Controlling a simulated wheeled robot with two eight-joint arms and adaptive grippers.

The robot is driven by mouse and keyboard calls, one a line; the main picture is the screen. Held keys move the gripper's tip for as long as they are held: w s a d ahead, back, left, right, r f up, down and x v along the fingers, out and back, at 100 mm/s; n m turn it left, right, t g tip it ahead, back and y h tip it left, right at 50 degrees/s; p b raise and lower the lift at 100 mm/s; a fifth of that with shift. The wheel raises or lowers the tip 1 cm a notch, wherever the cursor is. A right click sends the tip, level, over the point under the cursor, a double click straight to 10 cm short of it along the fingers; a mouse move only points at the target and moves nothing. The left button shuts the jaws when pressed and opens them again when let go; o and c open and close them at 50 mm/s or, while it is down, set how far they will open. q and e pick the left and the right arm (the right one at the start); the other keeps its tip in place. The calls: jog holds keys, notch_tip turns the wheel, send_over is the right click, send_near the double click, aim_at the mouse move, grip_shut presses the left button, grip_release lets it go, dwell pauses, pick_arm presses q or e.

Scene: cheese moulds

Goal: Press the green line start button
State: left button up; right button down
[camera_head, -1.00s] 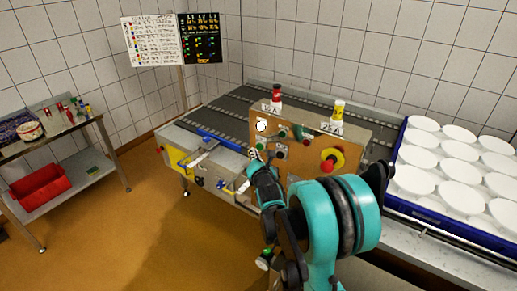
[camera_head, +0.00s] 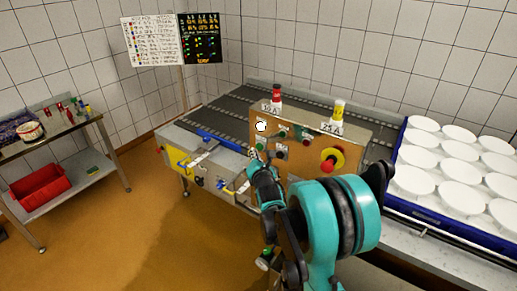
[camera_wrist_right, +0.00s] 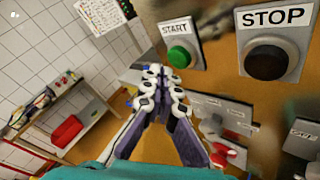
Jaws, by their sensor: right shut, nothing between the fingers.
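The green start button (camera_wrist_right: 179,57) sits under a START label on the control panel in the right wrist view. It also shows small in the head view (camera_head: 260,146), on the left part of the brown panel (camera_head: 306,163). My right gripper (camera_wrist_right: 152,72) is shut and empty, its tips just left of and below the button in the wrist view. I cannot tell whether the tips touch it. In the head view the right gripper (camera_head: 253,156) is at the panel's left edge, just below the button. My left gripper is out of view.
A dark STOP button (camera_wrist_right: 271,58) is right of the start button. A red-and-yellow emergency stop (camera_head: 331,160) is further right on the panel. A blue crate (camera_head: 432,216) with white moulds stands at right. A conveyor (camera_head: 225,112) runs behind the panel.

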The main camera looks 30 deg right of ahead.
jog(key=shift+w+d, duration=0.2)
jog(key=shift+d, duration=0.2)
jog(key=shift+w+d, duration=0.15)
jog(key=shift+d, duration=0.3)
dwell(0.7)
jog(key=shift+s+a+b, duration=0.35)
jog(key=shift+a, duration=0.5)
jog(key=shift+s+a, duration=0.3)
jog(key=shift+a, duration=0.5)
jog(key=shift+s+a, duration=0.35)
jog(key=shift+a, duration=0.4)
jog(key=shift+s+a, duration=0.3)
jog(key=shift+a, duration=0.5)
